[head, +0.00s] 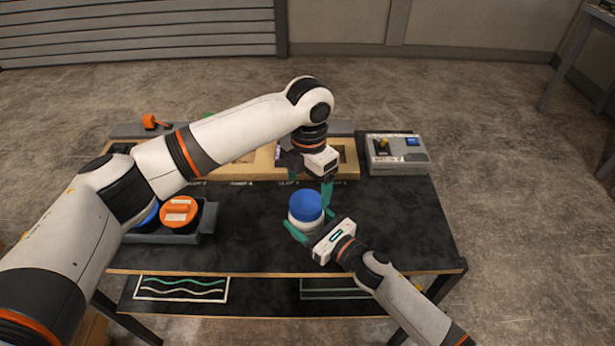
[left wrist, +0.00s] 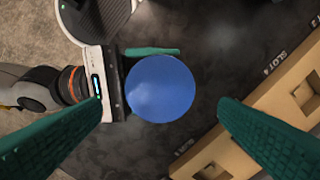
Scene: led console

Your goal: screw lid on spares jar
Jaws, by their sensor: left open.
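The spares jar (head: 303,224) is pale and upright above the front middle of the table. A round blue lid (head: 306,204) sits on its top; I cannot tell if it is screwed tight. In the left wrist view the lid (left wrist: 160,88) hides the jar below it. My right gripper (head: 306,230) has its green fingers around the jar from the front right, with one finger partly hidden. My left gripper (head: 308,178) is open and empty, pointing down just behind and above the lid. Its fingers (left wrist: 162,106) are spread on either side of the lid in the wrist view, apart from it.
A wooden slot tray (head: 348,160) lies along the back of the table (head: 400,215). A grey control box (head: 397,155) stands at the back right. A grey bin (head: 168,238) at the left holds an orange-topped round thing (head: 178,212). The right table top is clear.

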